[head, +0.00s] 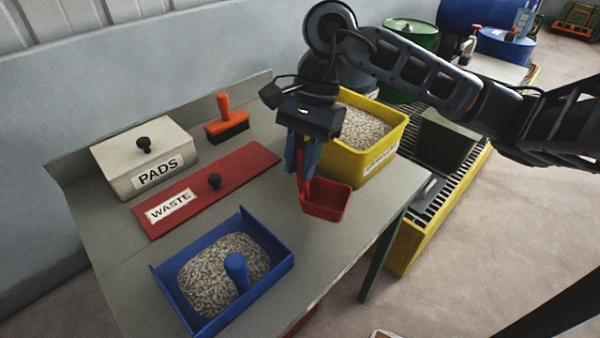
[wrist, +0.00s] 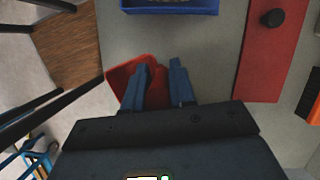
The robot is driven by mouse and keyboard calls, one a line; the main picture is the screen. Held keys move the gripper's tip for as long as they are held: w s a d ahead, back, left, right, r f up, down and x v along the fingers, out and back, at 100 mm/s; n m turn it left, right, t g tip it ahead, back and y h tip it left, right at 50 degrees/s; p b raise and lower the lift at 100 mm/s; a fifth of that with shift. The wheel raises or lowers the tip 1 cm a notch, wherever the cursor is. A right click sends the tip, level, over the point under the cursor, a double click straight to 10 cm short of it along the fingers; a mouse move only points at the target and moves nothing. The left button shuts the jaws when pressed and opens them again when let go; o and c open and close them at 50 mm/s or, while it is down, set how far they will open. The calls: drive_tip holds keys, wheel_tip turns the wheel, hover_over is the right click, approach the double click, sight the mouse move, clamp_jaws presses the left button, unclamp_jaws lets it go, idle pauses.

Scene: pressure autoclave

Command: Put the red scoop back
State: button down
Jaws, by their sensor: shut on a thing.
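The red scoop (head: 326,201) is held by my gripper (head: 302,170), which is shut on its upright handle. In the head view the scoop's open bowl points toward the front right, just in front of the yellow bin (head: 383,150) of pale granules. I cannot tell whether the scoop touches the bench. In the wrist view the red scoop (wrist: 124,80) shows at and beyond the fingers of my gripper (wrist: 160,75); the fingers hide part of it.
A blue tray (head: 282,270) with granules and a blue-handled tool (head: 237,270) stands at the front. A red WASTE lid (head: 245,175), a PADS box (head: 118,165) and an orange-handled brush (head: 226,120) lie left and behind. The bench (head: 330,245) is clear right of the tray.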

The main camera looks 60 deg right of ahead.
sight(299, 182)
drive_tip(key=shift+w+a+f+p, duration=0.15)
drive_tip(key=shift+f+p, duration=0.15)
drive_tip(key=shift+f, duration=1.85)
drive_tip(key=shift+f+b, duration=0.15)
drive_tip(key=shift+b, duration=0.15)
drive_tip(key=c, duration=0.9)
unclamp_jaws()
drive_tip(key=shift+c, duration=0.2)
